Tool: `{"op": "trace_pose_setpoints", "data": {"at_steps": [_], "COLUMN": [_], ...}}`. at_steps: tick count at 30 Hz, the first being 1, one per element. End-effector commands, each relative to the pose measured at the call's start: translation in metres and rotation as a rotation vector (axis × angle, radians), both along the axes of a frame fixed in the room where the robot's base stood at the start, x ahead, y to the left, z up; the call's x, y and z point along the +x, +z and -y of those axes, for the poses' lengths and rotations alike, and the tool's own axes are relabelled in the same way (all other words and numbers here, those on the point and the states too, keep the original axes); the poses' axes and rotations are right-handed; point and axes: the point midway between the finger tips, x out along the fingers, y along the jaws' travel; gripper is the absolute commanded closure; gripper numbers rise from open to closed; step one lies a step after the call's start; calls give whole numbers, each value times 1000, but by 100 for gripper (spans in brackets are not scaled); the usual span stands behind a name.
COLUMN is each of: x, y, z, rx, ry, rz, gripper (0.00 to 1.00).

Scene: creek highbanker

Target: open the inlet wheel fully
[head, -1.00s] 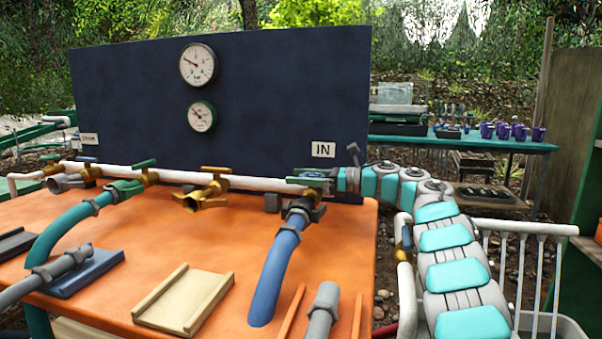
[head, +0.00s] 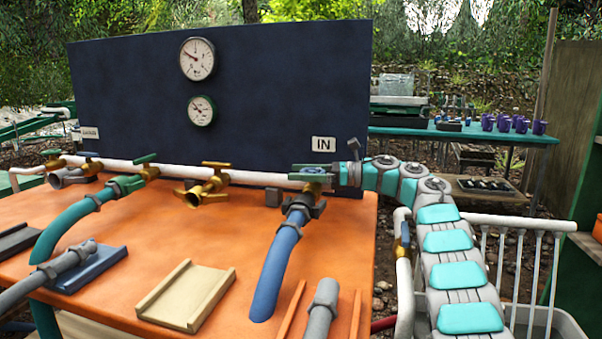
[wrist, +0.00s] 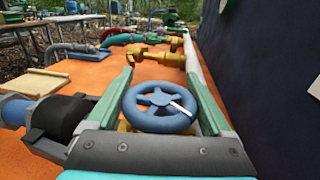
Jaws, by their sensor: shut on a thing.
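The blue inlet wheel (wrist: 157,98), with spokes and a white mark at the right of its hub, sits on a brass valve. In the wrist view it lies between the green fingers of my gripper (wrist: 158,76), which is shut on it with one finger at each side. In the head view my gripper (head: 316,171) is at the right end of the white pipe (head: 250,181), just below the IN sign (head: 324,144), and hides most of the wheel. A blue hose (head: 275,268) runs down from this valve.
The dark panel (head: 270,95) with two gauges (head: 197,59) stands close behind the pipe. Brass valves (head: 205,187) and a teal hose (head: 80,217) are to the left. A cream tray (head: 187,295) lies on the orange table (head: 150,225). A white rack (head: 515,224) stands right.

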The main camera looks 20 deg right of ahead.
Motion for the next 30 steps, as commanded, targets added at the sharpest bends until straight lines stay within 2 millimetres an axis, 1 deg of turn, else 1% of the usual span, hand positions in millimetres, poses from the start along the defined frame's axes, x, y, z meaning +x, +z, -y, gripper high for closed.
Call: {"op": "trace_pose_setpoints", "data": {"at_steps": [2,3,7,14,19,23,30], "x": [0,0,0,0,-3,-9,-26], "y": [1,1,1,0,0,-1,0], "z": [0,0,0,0,8,22,56], "rx": [1,1,1,1,1,3,1], "ry": [-1,-1,-1,-1,-2,-4,-1], "rz": [2,2,0,0,0,1,2], "gripper": [71,14,0,0,0,0,0]}}
